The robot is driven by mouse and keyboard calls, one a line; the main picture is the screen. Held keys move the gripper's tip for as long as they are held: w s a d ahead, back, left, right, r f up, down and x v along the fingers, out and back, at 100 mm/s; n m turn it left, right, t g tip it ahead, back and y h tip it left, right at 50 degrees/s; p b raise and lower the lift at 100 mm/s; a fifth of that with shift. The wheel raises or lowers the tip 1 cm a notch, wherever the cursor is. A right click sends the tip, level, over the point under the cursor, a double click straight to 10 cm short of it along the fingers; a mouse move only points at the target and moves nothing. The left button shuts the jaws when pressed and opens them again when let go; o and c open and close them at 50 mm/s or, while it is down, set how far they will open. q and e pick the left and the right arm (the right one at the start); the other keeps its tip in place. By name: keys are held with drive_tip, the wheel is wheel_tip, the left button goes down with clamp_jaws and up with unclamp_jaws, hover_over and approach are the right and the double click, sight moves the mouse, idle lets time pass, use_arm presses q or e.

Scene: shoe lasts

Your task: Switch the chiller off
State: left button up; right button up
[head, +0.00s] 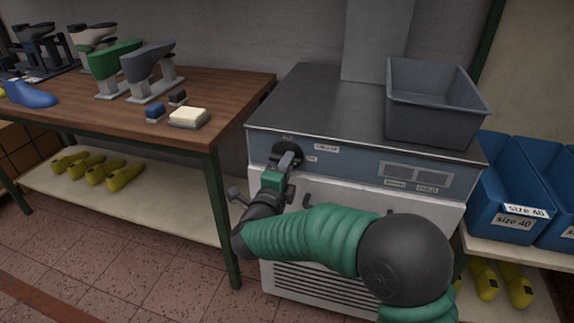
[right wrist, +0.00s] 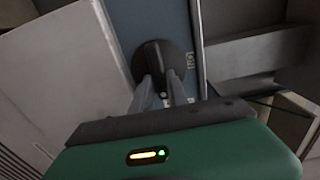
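The chiller (head: 364,165) is a grey metal cabinet with a blue front panel and a dark top. Its dark round knob (head: 285,148) sits at the left of the panel, beside a small label. In the right wrist view the knob (right wrist: 153,58) is straight ahead of the fingers. My right gripper (head: 291,162) reaches to the knob from the front. In the right wrist view its two fingers (right wrist: 162,85) are a little apart, with their tips at the knob. I cannot tell whether they press on it. My left gripper is not in view.
A grey bin (head: 432,115) stands on the chiller's top. A wooden bench (head: 225,92) at left bears shoe lasts on stands, a blue shoe last (head: 32,95) and small blocks. Blue crates (head: 505,200) stand on a shelf at right. A door handle (head: 345,205) lies below the panel.

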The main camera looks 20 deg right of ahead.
drive_tip(key=o, duration=0.4)
drive_tip(key=shift+f, duration=0.15)
drive_tip(key=p+v, duration=0.3)
drive_tip(key=v, duration=1.3)
drive_tip(key=shift+s+a, duration=0.25)
drive_tip(key=shift+s, duration=0.05)
